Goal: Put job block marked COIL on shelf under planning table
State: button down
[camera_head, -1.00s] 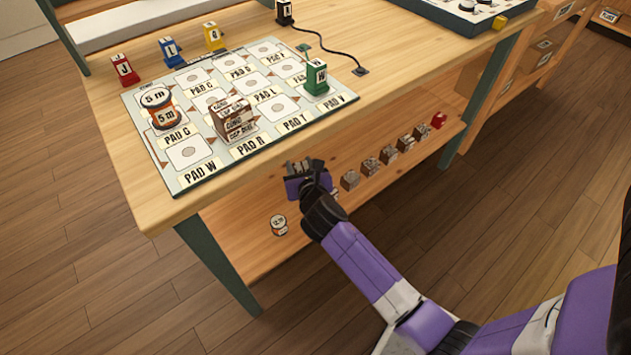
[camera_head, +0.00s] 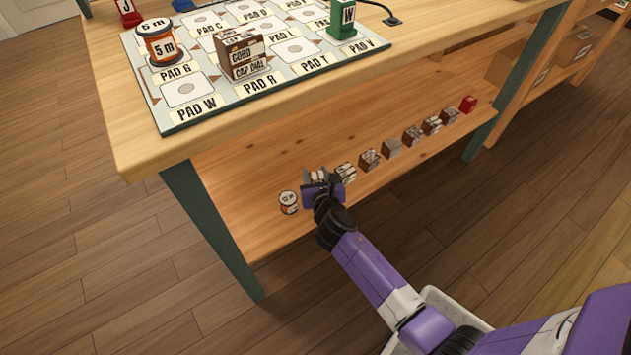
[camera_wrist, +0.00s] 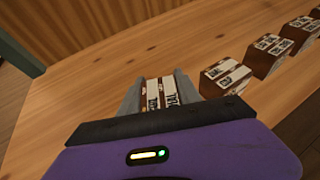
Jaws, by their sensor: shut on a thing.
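My gripper (camera_head: 318,180) is at the shelf (camera_head: 235,198) under the planning table (camera_head: 150,130). In the wrist view my gripper (camera_wrist: 160,92) is shut on a brown and white job block (camera_wrist: 161,93) between its two grey fingers. Lettering shows on the block's labels, but I cannot read the whole word. In the head view the block is mostly hidden by my gripper. It is low, at or just above the shelf board; I cannot tell whether it touches.
A row of several similar blocks (camera_head: 370,159) stands on the shelf to the right, ending in a red block (camera_head: 467,104). A spool (camera_head: 288,202) stands left of my gripper. A pad board (camera_head: 190,118) holds a spool, stacked blocks and a green W piece on the tabletop.

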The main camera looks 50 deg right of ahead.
jog(key=shift+f, duration=0.85)
jog(key=shift+f+b, duration=0.15)
jog(key=shift+b, duration=0.15)
jog(key=c, duration=0.9)
grip_release()
jog(key=shift+o, duration=0.2)
